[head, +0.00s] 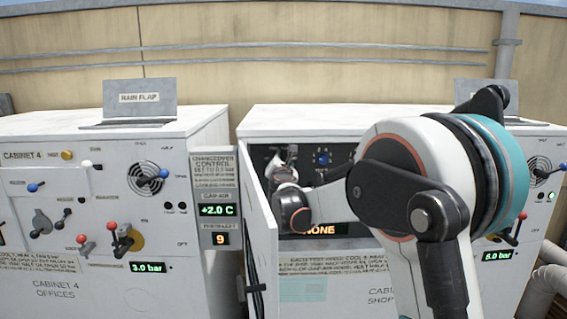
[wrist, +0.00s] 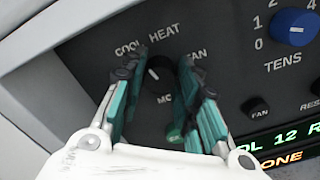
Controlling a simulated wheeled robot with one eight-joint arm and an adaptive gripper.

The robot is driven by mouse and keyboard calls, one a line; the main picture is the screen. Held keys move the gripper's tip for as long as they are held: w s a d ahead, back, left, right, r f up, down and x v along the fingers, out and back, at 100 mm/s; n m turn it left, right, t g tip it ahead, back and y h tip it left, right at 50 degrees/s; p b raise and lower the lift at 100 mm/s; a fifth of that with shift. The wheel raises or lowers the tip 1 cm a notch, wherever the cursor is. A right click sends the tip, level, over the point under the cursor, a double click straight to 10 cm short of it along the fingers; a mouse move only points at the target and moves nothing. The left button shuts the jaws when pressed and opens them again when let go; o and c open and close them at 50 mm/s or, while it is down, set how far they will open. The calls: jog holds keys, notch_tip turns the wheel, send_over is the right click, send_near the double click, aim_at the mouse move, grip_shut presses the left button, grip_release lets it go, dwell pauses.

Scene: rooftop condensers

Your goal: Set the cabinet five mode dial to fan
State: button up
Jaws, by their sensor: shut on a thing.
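The mode dial (wrist: 160,72) is a small dark knob on a black panel, with COOL, HEAT and FAN lettered around it. Its white mark appears to point up and left, toward the COOL side. My gripper (wrist: 158,76) has its teal-padded fingers on either side of the knob and is shut on it. In the head view my gripper (head: 285,158) is at the left part of the recessed panel in the right cabinet (head: 350,120), and the mode dial is hidden behind it.
A blue TENS dial (wrist: 295,27) and a black FAN button (wrist: 256,107) sit right of the mode dial, above lit displays. A green-tipped part (wrist: 174,135) shows between my fingers. The cabinet's open door (head: 262,225) stands left of my wrist. Cabinet 4 (head: 60,125) is further left.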

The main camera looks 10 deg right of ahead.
jog(key=m+b, duration=0.5)
jog(key=m, duration=0.6)
jog(key=shift+f, duration=0.1)
jog(key=m+b, duration=0.1)
jog(key=m, duration=0.4)
jog(key=shift+m+b, duration=0.65)
jog(key=shift+m, duration=1.85)
jog(key=o, duration=1.1)
jog(key=shift+c, duration=0.2)
